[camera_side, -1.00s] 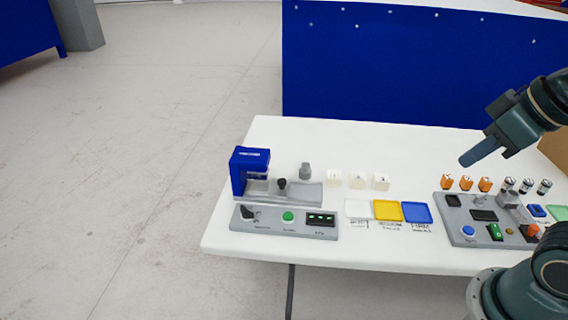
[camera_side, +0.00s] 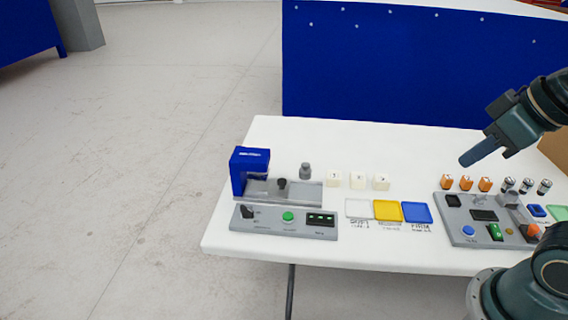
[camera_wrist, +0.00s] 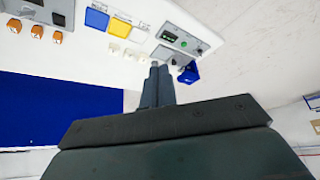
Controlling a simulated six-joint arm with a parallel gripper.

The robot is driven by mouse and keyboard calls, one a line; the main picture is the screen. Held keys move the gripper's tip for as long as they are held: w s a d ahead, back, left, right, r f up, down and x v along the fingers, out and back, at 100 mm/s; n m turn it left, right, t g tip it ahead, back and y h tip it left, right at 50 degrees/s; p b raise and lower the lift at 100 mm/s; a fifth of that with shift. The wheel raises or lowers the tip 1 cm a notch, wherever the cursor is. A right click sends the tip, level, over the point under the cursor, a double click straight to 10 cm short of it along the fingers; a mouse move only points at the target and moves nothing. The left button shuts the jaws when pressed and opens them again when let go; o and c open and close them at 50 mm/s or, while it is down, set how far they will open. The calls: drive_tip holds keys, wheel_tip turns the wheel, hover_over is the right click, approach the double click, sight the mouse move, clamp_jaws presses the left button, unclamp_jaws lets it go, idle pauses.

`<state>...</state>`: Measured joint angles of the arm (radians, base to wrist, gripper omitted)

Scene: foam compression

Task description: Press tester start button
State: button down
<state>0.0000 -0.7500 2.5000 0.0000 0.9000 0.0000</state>
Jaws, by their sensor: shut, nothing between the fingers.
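The tester is a grey unit at the left of the white table, with a blue press head (camera_side: 250,171) and a grey front panel (camera_side: 262,225). Its green round button (camera_side: 288,217) sits mid-panel, between a black switch (camera_side: 247,211) and a dark display with green marks (camera_side: 321,219). My gripper (camera_side: 466,161) is shut and empty, high at the right, well apart from the tester. In the wrist view my gripper fingers (camera_wrist: 157,72) point toward the table, and the tester with its green button (camera_wrist: 183,44) shows beyond them.
White foam blocks (camera_side: 358,180) stand right of the tester, behind white, yellow (camera_side: 388,210) and blue (camera_side: 417,212) trays. A second grey panel (camera_side: 463,232) with buttons lies at the right, with orange blocks (camera_side: 466,182) and small cylinders behind it. A grey weight (camera_side: 305,170) stands near the tester.

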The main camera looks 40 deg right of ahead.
drive_tip(key=shift+w, duration=0.1)
idle(0.3)
drive_tip(key=n+t, duration=0.4)
drive_tip(key=n, duration=0.4)
hover_over(291, 217)
wheel_tip(291, 217, down, 23)
drive_tip(key=shift+a+f, duration=0.1)
drive_tip(key=shift+f, duration=0.15)
drive_tip(key=shift+f, duration=4.2)
drive_tip(key=shift+f, duration=0.55)
